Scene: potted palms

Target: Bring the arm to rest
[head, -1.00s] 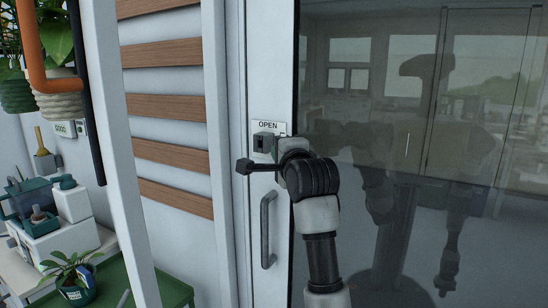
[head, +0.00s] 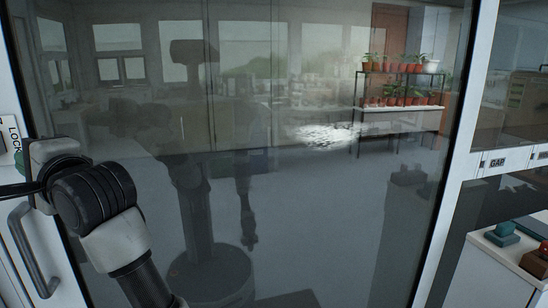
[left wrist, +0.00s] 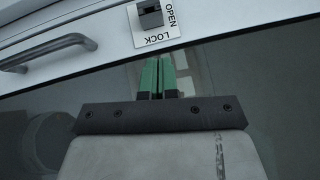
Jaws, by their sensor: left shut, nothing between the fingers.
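My left arm is raised at the left edge of the head view, in front of a glass door (head: 290,200). In the left wrist view my left gripper (left wrist: 157,65) is shut and empty, its green fingers side by side. They point toward a dark lock knob (left wrist: 150,14) on a white plate (left wrist: 148,38) marked OPEN and LOCK, with a gap in the picture between tips and plate. In the head view the gripper's fingers are not clearly seen; part of the plate (head: 14,133) shows. My right gripper is out of view.
A grey door handle (head: 24,252) is just below my left arm. Beyond the glass is a rack of potted plants (head: 402,85). At right are a white frame (head: 462,170) and a counter (head: 495,270) with small items. The glass mirrors my body.

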